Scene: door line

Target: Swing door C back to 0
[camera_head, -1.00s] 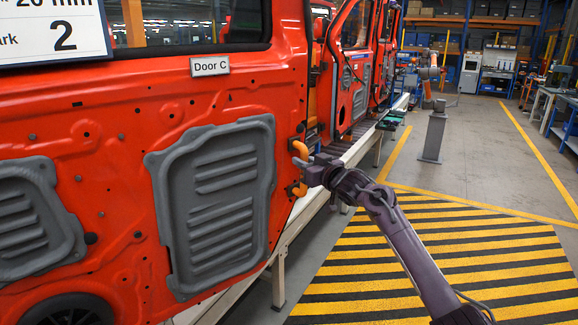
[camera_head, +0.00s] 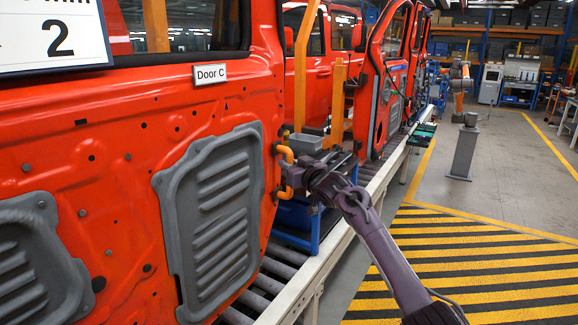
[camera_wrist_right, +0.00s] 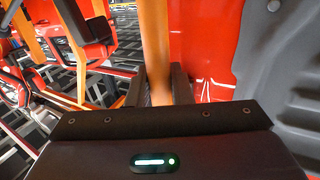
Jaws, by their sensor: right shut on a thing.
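Door C (camera_head: 130,150) is a large red panel with a grey insert (camera_head: 215,215) and a label reading "Door C" (camera_head: 210,73). It fills the left of the head view. An orange handle (camera_head: 288,168) stands on its right edge. My right gripper (camera_head: 296,176) is shut on this handle. In the right wrist view the orange handle (camera_wrist_right: 155,55) runs between the two dark fingers (camera_wrist_right: 157,88), with the red door panel (camera_wrist_right: 205,50) to its right. My left gripper does not show.
A conveyor line with a pale rail (camera_head: 335,250) runs behind the door, carrying more red doors (camera_head: 390,80). A blue stand with a grey tray (camera_head: 305,143) sits just beyond the handle. A grey post (camera_head: 463,150) stands right of the line. Striped floor (camera_head: 470,265) is clear.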

